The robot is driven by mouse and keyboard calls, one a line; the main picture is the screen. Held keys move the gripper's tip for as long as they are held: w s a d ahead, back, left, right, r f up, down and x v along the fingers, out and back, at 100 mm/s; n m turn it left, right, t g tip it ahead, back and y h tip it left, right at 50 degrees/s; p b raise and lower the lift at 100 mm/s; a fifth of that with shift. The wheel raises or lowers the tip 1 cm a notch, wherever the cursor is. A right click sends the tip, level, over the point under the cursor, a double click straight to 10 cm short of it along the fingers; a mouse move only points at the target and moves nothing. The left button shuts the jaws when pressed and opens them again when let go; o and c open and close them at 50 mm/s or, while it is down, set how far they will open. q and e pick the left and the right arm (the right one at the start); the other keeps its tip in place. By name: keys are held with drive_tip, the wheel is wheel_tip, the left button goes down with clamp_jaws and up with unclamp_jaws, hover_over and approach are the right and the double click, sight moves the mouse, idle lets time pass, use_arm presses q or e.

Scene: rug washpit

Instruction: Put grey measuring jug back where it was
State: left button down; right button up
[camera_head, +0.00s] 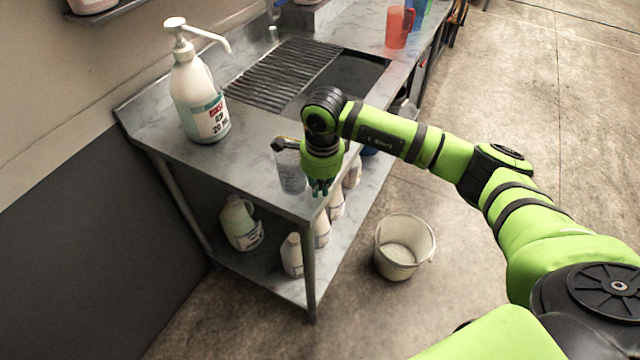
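The grey measuring jug (290,172) stands upright at the front right part of the steel sink table (255,183), close to its edge. Its dark rim and handle part show at the top, and its right side is partly hidden by my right gripper. My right gripper (320,188) points down right beside the jug, at the table's edge. Its fingers are small and partly hidden, so I cannot tell whether they are open or touch the jug. My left gripper is not in view.
A large white pump bottle (200,100) stands on the table's left. Behind are a ribbed drainer (285,72), a sink basin and a red jug (398,28). Several white bottles (240,224) fill the lower shelf. A white bucket (402,225) stands on the floor.

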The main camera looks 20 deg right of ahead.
drive_tip(key=o, duration=0.3)
drive_tip(key=shift+r, duration=0.15)
drive_tip(key=r+b, duration=0.1)
drive_tip(key=r, duration=0.2)
drive_tip(key=r+b, duration=0.1)
drive_tip(key=r, duration=0.3)
drive_tip(key=r+b, duration=0.1)
drive_tip(key=r, duration=0.3)
drive_tip(key=shift+s, duration=0.3)
drive_tip(key=shift+s+r, duration=0.1)
drive_tip(key=shift+r, duration=0.45)
